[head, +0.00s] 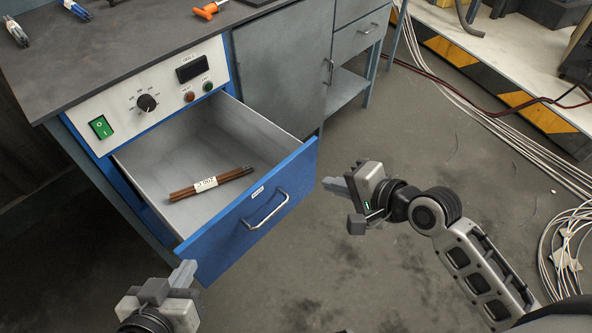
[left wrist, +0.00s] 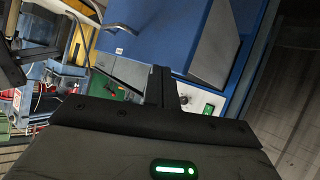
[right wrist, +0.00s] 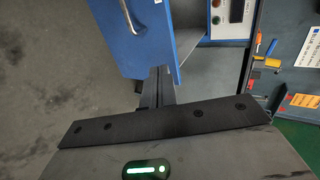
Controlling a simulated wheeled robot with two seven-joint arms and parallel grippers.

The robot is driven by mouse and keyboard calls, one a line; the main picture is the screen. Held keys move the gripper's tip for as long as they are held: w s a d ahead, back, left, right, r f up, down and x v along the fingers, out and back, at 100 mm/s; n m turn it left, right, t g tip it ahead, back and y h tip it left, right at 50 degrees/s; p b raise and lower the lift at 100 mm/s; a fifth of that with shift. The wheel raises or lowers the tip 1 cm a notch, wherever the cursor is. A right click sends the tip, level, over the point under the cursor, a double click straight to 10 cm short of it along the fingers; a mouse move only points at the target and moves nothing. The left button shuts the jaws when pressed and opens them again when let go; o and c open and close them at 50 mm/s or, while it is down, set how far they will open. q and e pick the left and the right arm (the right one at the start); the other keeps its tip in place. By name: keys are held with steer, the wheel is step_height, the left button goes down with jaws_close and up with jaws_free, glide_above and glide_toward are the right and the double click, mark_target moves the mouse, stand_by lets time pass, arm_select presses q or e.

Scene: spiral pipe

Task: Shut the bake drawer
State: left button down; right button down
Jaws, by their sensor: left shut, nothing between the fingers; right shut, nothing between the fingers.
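The bake drawer (head: 245,222) is pulled out from the blue cabinet. It has a blue front, a grey metal handle (head: 268,210) and a bare metal inside. A labelled bundle of brown rods (head: 210,184) lies in it. My left gripper (head: 184,273) is shut and empty, just in front of the drawer's left front corner. My right gripper (head: 340,186) is shut and empty, a little right of the drawer's right front corner. The drawer front also shows in the left wrist view (left wrist: 150,35) and the right wrist view (right wrist: 150,45). Contact with the drawer cannot be made out.
A control panel (head: 150,100) with a knob, a green switch and buttons sits above the drawer. A dark worktop (head: 110,45) holds tools, including an orange-handled one (head: 210,10). Loose cables (head: 570,240) lie at right. The floor before the drawer is clear.

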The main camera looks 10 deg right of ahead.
mark_target(285, 166)
steer(key=x, duration=0.3)
steer(key=b+x, duration=0.1)
steer(key=x, duration=0.2)
steer(key=r+x, duration=0.1)
steer(key=x, duration=0.2)
steer(key=shift+w+a+f+b, duration=0.1)
steer(key=shift+w+a+b, duration=0.2)
steer(key=shift+w+a, duration=0.45)
steer(key=shift+w, duration=0.2)
steer(key=shift+w, duration=0.15)
